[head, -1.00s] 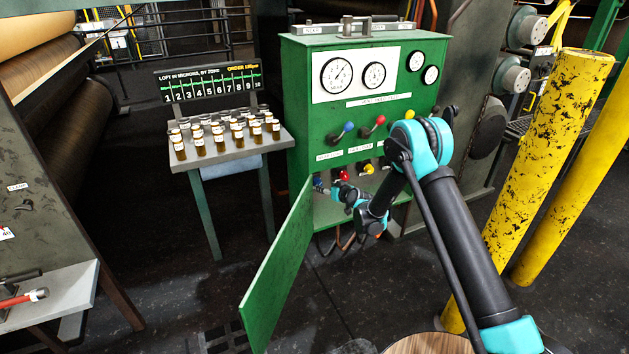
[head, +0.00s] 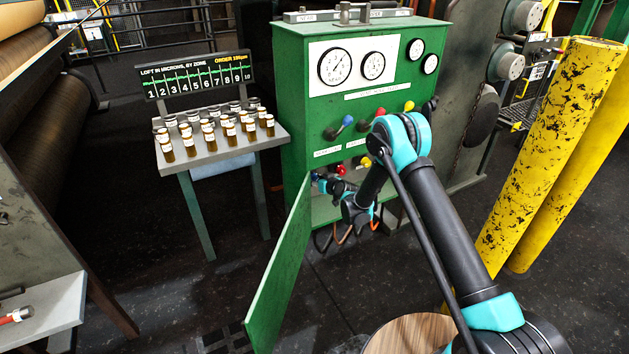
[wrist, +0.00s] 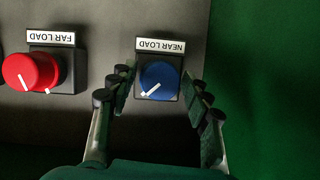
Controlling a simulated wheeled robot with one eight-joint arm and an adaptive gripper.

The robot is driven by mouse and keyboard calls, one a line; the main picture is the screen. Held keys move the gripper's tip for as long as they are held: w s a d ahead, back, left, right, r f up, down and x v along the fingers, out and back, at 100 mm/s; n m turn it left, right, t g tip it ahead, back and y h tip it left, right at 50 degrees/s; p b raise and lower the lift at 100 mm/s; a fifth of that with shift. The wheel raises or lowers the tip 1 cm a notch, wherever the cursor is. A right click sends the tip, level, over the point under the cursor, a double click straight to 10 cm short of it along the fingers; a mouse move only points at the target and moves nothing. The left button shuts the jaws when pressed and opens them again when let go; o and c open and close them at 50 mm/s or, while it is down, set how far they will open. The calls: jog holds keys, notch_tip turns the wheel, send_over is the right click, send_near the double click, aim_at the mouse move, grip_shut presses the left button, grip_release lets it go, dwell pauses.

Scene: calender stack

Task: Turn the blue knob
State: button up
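The blue knob (wrist: 158,80) sits on a dark square base under an upside-down NEAR LOAD label in the wrist view. Its white mark points to the lower left. My gripper (wrist: 159,93) is open, with one finger pad on each side of the knob. Gaps show between the pads and the knob, so it is not gripped. In the head view my gripper (head: 321,183) is at the lower left of the green cabinet's front (head: 300,120), by the blue knob (head: 314,176), which it partly hides.
A red FAR LOAD knob (wrist: 28,70) is beside the blue one. A yellow knob (head: 366,162) is farther right. The open green cabinet door (head: 280,265) stands just left of my gripper. A table of small bottles (head: 215,152) and yellow posts (head: 550,150) flank the cabinet.

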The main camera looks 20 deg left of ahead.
jog(key=c, duration=0.8)
jog(key=shift+m, duration=0.3)
jog(key=shift+c, duration=0.2)
jog(key=o, duration=1.2)
jog(key=shift+c, duration=0.2)
jog(key=shift+d, duration=0.1)
jog(key=v, duration=1.2)
jog(key=shift+w, duration=0.2)
jog(key=shift+d+r, duration=0.1)
jog(key=shift+d, duration=0.05)
